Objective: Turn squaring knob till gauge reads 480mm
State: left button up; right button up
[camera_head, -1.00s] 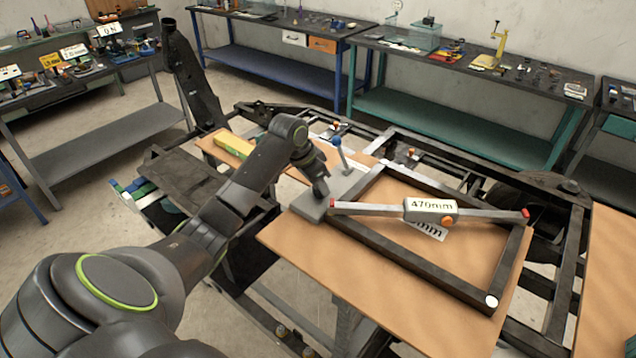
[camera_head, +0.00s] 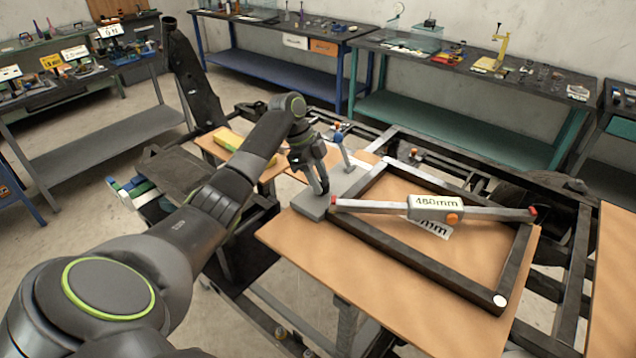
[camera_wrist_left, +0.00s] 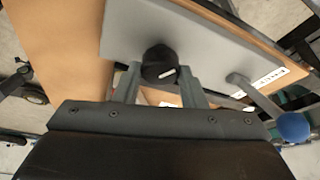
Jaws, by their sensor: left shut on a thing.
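The gauge (camera_head: 433,206) lies diagonally across the dark rectangular frame (camera_head: 420,262) and its display reads 480mm. It has an orange button and red tips that meet the frame's opposite corners. The squaring knob (camera_wrist_left: 160,66) is black with a white mark and shows in the left wrist view, on a grey plate (camera_wrist_left: 215,48). My left gripper (camera_head: 320,190) is shut on the knob, a finger on each side. In the head view the fingers mostly hide the knob. My right gripper is not in view.
A blue-tipped lever (camera_head: 342,150) stands on the grey block just behind my left gripper. The frame rests on a wooden board (camera_head: 350,300) over a dark chassis. A yellow-green block (camera_head: 230,139) lies left of my arm. Benches line the walls.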

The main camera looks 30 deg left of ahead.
pick_arm(q)
jog(key=shift+w+f+m+g+b, duration=0.15)
jog(key=shift+m+g+b, duration=0.75)
jog(key=shift+m, duration=1.1)
jog(key=o, duration=1)
jog(key=shift+d, duration=0.15)
